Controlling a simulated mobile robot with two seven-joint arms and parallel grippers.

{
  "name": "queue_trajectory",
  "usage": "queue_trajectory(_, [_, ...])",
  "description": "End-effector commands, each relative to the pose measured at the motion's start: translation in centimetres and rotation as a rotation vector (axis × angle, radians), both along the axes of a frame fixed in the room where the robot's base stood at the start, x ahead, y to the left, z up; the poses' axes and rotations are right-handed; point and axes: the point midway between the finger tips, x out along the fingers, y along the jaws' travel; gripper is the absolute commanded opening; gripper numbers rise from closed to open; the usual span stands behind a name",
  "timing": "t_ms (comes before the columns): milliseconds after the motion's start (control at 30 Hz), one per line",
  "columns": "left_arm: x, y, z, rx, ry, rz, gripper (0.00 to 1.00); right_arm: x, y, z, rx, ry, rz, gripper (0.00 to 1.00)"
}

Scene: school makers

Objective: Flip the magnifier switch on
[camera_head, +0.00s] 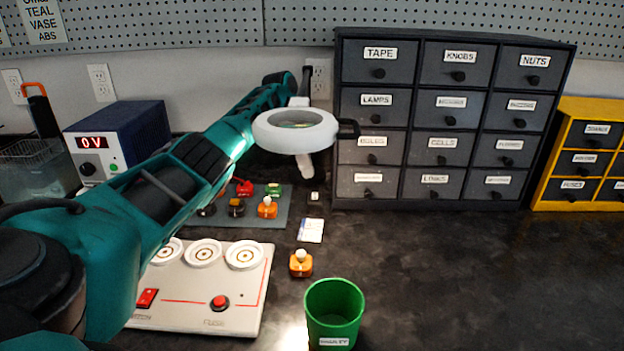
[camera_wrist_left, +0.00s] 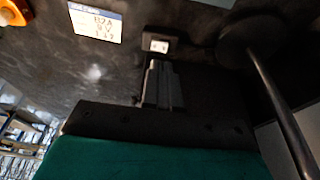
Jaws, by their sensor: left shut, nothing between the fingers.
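The magnifier (camera_head: 323,132) is a white ring lamp on a pale stalk in the middle of the head view. A small white switch (camera_head: 314,196) lies on the bench below it. The switch shows larger in the left wrist view (camera_wrist_left: 158,46), in a dark housing. My left gripper (camera_wrist_left: 160,68) is shut and empty, its grey fingertips just short of the switch; I cannot tell whether they touch. In the head view the magnifier hides most of the left hand. A pale tapered piece shows under the ring; I cannot tell whose it is. My right gripper is not in view.
A small card (camera_head: 310,231), an orange block (camera_head: 301,264) and a green cup (camera_head: 334,312) stand nearer. A white panel (camera_head: 190,300) lies left. A dark drawer cabinet (camera_head: 372,100) is at the back. A round black base with a pole (camera_wrist_left: 245,38) is right of the switch.

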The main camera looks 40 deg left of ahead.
Motion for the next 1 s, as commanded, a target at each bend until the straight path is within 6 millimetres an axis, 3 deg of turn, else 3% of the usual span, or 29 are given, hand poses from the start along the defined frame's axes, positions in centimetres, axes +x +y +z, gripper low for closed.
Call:
queue_trajectory(33, [-0.2, 0.3, 1.7, 0.000, -0.005, 0.001, 0.00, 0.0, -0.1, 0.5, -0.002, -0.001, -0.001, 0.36])
queue_trajectory(200, [-0.9, 1.0, 5.0, 0.000, -0.005, 0.001, 0.00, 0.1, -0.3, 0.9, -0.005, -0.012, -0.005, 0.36])
queue_trajectory(400, [-1.3, 1.4, 7.0, 0.000, -0.004, 0.001, 0.00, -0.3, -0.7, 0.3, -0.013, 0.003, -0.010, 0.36])
queue_trajectory(1000, [-1.4, 1.5, 7.3, -0.001, -0.003, 0.001, 0.00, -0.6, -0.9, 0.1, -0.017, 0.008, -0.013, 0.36])
